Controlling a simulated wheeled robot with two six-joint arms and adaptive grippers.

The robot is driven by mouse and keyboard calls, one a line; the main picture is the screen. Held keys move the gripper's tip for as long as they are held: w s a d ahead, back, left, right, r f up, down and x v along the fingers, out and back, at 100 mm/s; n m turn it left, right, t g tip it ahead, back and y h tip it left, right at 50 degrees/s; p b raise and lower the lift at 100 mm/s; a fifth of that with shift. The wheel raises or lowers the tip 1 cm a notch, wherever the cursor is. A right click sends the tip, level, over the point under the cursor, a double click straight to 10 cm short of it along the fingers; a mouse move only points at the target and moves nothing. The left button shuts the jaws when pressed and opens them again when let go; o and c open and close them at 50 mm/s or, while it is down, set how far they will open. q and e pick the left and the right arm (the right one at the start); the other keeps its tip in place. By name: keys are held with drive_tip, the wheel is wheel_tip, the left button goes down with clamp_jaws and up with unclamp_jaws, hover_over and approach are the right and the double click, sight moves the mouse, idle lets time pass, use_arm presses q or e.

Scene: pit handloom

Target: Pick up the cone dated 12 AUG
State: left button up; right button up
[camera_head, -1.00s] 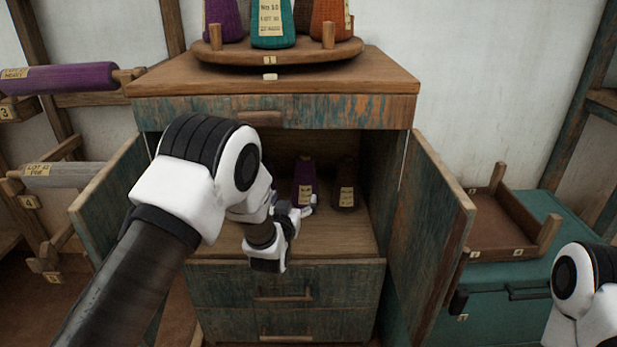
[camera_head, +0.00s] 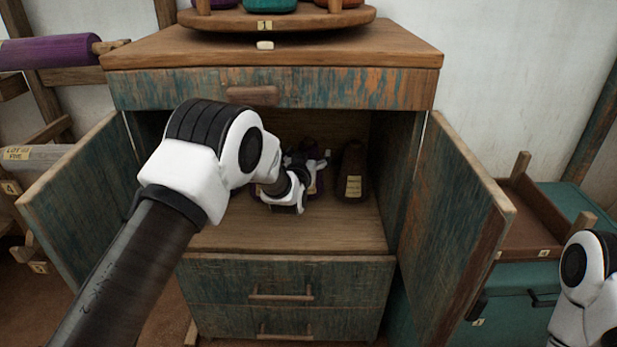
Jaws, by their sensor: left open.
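Two labelled cones stand inside the open cabinet. A dark brown cone (camera_head: 352,172) with a pale label stands upright at the right. A purple cone (camera_head: 320,184) is mostly hidden behind my left gripper (camera_head: 318,160). The labels are too small to read, so I cannot tell which one is dated 12 AUG. My left gripper is open inside the cabinet, in front of the purple cone and left of the brown one. Whether it touches the purple cone is hidden. At the right edge only a part of my right arm shows; its gripper is out of view.
Both cabinet doors stand open, the left door (camera_head: 80,190) and the right door (camera_head: 450,225). A closed drawer (camera_head: 350,88) is above the opening. A round stand (camera_head: 330,20) with cones is on top. A wooden tray (camera_head: 525,235) sits on a teal chest (camera_head: 515,300) at right.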

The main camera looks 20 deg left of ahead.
use_arm(q)
drive_tip(key=shift+r, duration=0.1)
clamp_jaws()
